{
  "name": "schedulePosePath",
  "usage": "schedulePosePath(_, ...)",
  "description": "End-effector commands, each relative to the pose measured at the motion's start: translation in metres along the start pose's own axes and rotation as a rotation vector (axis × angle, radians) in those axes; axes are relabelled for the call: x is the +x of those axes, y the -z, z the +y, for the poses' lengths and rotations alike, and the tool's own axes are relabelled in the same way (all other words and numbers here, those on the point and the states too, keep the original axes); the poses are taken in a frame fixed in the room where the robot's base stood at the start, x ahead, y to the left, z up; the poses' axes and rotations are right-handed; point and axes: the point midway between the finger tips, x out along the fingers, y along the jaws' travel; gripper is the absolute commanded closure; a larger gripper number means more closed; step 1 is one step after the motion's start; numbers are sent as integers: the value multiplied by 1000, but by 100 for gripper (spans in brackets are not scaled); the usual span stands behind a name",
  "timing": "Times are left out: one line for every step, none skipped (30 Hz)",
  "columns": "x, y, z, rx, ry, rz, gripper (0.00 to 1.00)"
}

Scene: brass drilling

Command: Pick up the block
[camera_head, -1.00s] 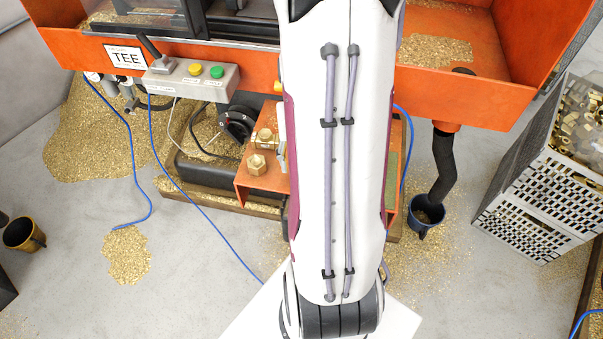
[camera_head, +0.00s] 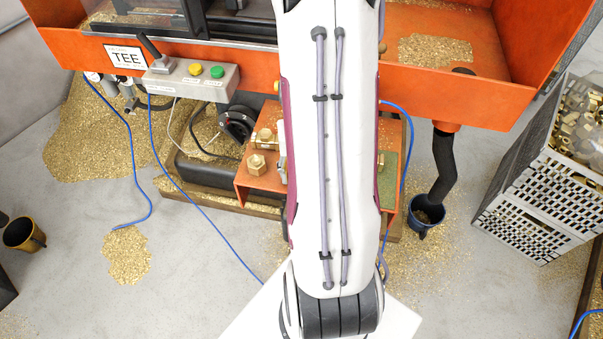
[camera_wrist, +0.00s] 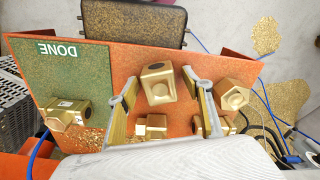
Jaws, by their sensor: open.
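Several brass blocks lie on the orange tray (camera_wrist: 125,62) in the wrist view. One brass block (camera_wrist: 157,88) with a round hole shows between the two fingers of my open gripper (camera_wrist: 159,79); I cannot tell whether the fingers touch it. Another block (camera_wrist: 150,128) is nearer the wrist, partly hidden. A block with a round boss (camera_wrist: 232,95) is right of the right finger, and one more (camera_wrist: 228,127) is partly hidden behind it. A further block (camera_wrist: 66,115) lies at the green DONE area (camera_wrist: 60,75). In the head view my arm hides my gripper; two fittings (camera_head: 257,164) show left of it.
An orange machine trough (camera_head: 450,90) and a button box (camera_head: 195,75) stand behind. A grey crate (camera_head: 545,195) of brass parts is at the right, with a dark cup (camera_head: 427,212) beside it. Blue hoses and brass chips lie on the floor.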

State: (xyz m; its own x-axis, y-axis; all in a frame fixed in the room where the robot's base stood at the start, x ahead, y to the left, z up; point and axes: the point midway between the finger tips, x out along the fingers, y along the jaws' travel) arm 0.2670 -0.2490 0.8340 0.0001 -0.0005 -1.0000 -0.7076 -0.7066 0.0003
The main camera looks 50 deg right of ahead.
Motion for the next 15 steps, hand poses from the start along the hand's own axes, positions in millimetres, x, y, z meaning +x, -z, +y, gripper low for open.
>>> schedulePosePath(0, 0, 0, 0, 0, 0, 50)
schedulePosePath(0, 0, 0, 0, 0, 0, 50)
schedulePosePath(0, 0, 0, 0, 0, 0, 50)
schedulePosePath(0, 0, 0, 0, 0, 0, 50)
schedulePosePath(0, 0, 0, 0, 0, 0, 50)
schedulePosePath(0, 0, 0, 0, 0, 0, 50)
schedulePosePath(0, 0, 0, 0, 0, 0, 50)
schedulePosePath(0, 0, 0, 0, 0, 0, 50)
schedulePosePath(0, 0, 0, 0, 0, 0, 50)
schedulePosePath(0, 0, 0, 0, 0, 0, 50)
schedulePosePath(0, 0, 0, 0, 0, 0, 50)
schedulePosePath(0, 0, 0, 0, 0, 0, 58)
schedulePosePath(0, 0, 0, 0, 0, 0, 66)
schedulePosePath(0, 0, 0, 0, 0, 0, 73)
schedulePosePath(0, 0, 0, 0, 0, 0, 84)
